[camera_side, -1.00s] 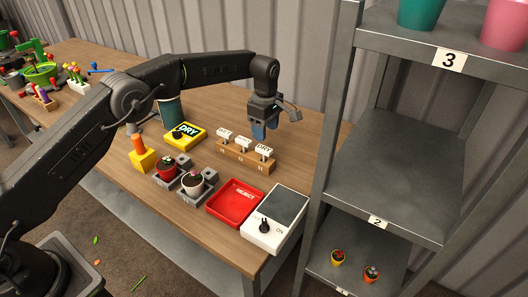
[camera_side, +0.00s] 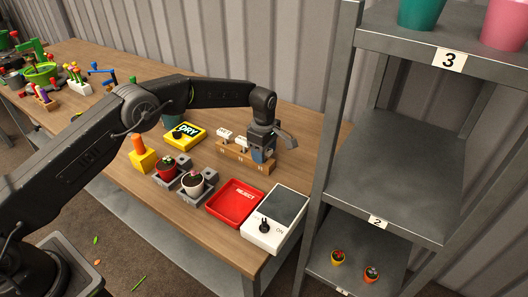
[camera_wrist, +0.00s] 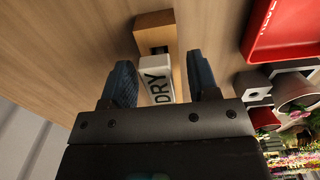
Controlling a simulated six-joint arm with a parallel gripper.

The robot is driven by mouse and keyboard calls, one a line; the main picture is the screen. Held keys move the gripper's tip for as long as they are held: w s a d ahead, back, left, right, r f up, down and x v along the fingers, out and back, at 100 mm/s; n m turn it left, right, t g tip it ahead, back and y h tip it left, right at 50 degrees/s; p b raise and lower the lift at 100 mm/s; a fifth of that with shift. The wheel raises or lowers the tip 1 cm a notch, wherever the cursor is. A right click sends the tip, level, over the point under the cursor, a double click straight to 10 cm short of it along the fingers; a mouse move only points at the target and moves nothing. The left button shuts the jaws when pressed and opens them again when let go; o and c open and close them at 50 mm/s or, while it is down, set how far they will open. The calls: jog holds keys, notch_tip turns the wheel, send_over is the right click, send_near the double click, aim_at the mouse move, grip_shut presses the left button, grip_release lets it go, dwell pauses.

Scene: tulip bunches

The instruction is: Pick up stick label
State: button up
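White stick labels (camera_side: 224,133) stand in a wooden holder (camera_side: 232,159) on the table; two show in the side view, and the right one is hidden behind my gripper. My gripper (camera_side: 259,157) is lowered over the right end of the holder. In the wrist view, a white label marked DRY (camera_wrist: 157,78) lies between the two blue fingers of my gripper (camera_wrist: 162,84). The fingers are apart, with a gap on the right side of the label; contact on the left is unclear. The holder's wooden block (camera_wrist: 155,20) shows behind the label.
A yellow DRY box (camera_side: 185,136) is left of the holder. A metal shelf (camera_side: 390,190) stands close on the right.

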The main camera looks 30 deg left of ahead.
jog(key=c, duration=0.9)
jog(key=shift+r, duration=0.15)
jog(key=shift+c, duration=0.2)
notch_tip(320, 180, up, 4)
jog(key=shift+r, duration=0.1)
jog(key=s+a+r, duration=0.4)
jog(key=a+r, duration=0.2)
jog(key=a, duration=0.5)
jog(key=s, duration=0.9)
jog(key=shift+s+d+f, duration=0.15)
jog(key=shift+s+d, duration=0.1)
